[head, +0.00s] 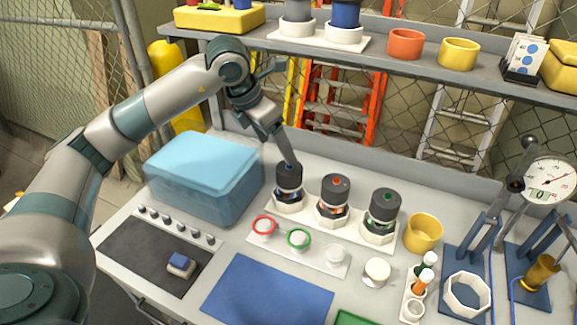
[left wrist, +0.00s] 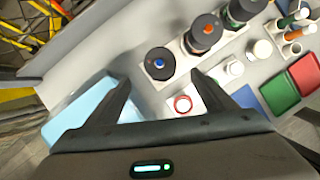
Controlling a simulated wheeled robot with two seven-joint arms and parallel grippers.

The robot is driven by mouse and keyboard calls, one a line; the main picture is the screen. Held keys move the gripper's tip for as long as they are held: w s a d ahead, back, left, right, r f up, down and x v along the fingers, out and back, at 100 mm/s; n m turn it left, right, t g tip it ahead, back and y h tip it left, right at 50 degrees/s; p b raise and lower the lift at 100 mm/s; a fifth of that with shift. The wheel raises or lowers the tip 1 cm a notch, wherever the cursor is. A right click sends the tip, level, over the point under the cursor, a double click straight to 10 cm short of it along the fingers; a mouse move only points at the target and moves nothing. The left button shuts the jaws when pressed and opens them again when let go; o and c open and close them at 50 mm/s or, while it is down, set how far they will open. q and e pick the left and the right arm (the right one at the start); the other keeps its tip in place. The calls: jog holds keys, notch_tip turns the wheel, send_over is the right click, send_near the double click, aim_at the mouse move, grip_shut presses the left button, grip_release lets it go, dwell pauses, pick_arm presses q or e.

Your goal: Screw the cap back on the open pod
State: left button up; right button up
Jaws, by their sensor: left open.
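Three dark, glassy-sided pods stand in a row on a white holder (head: 330,220). Their black tops carry a blue dot on the left pod (head: 289,180), a red dot on the middle pod (head: 335,188) and a green dot on the right pod (head: 385,203). I cannot tell which pod is open. My left gripper (head: 283,150) is at the top of the blue-dot pod. In the left wrist view its jaws (left wrist: 160,85) are spread and empty, with the blue-dot top (left wrist: 160,63) just beyond and between the tips. My right gripper is not in view.
A white tray (head: 318,262) in front holds a red ring (head: 264,225), a green ring (head: 298,238) and white pieces. A blue box (head: 205,170) stands left, a yellow cup (head: 423,233) right. A shelf (head: 400,68) overhangs behind. A blue mat (head: 266,292) lies clear in front.

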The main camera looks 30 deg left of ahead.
aim_at(287, 166)
pick_arm(q)
jog(key=p+x, duration=0.3)
jog(key=x, duration=0.9)
jog(key=c, duration=1.1)
jog(key=shift+o, duration=0.8)
jog(key=shift+c, duration=0.6)
